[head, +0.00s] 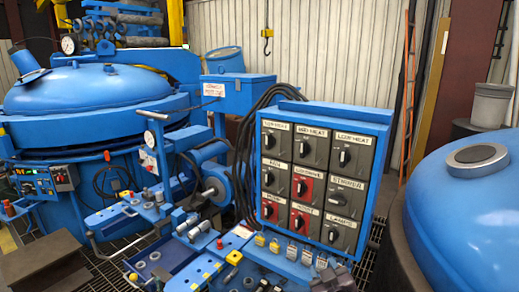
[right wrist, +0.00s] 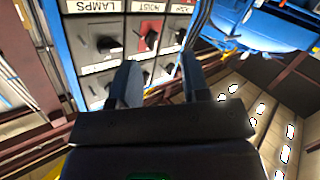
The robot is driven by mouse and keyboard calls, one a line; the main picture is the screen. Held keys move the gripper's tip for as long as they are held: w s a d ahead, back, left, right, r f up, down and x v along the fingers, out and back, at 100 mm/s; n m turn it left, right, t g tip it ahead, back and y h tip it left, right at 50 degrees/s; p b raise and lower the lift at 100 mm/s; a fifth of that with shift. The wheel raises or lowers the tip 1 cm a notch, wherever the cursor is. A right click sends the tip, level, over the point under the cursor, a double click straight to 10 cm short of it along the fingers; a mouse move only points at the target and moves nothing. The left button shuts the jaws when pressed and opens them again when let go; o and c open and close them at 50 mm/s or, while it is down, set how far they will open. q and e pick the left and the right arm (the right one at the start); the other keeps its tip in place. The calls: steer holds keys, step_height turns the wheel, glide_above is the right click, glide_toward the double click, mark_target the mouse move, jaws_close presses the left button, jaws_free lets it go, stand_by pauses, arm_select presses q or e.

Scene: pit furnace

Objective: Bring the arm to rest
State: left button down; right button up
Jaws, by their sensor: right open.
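My right gripper (head: 335,280) shows only as a small dark shape at the bottom edge of the head view, in front of the blue control panel (head: 384,135). In the right wrist view my right gripper (right wrist: 162,82) is open, its two fingers apart with nothing held between them. Beyond the fingers are the panel's grey switch plates (right wrist: 98,38), one labelled LAMPS, and a red one (right wrist: 149,35). The fingers overlap the lower switches in that view; I cannot tell the exact distance. My left gripper is not in view.
A large blue furnace vessel (head: 90,88) stands at the left and a blue domed vessel (head: 478,220) at the right. Blue machinery and a bench with small yellow and white switches (head: 275,246) lie below the panel. A yellow hook (head: 267,33) hangs at the back.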

steer(key=s+d+f+m+g, duration=0.1)
steer(key=s+d+f, duration=0.2)
steer(key=s+f, duration=0.3)
steer(key=s+d+f+m+g+h, duration=0.1)
steer(key=s+d+f, duration=0.3)
steer(key=s, duration=1)
steer(key=s+d+f+m+g, duration=0.2)
steer(key=s+d+f+g, duration=0.1)
steer(key=s+f, duration=0.5)
steer(key=s+d, duration=0.1)
steer(key=s, duration=0.2)
steer(key=shift+d, duration=0.15)
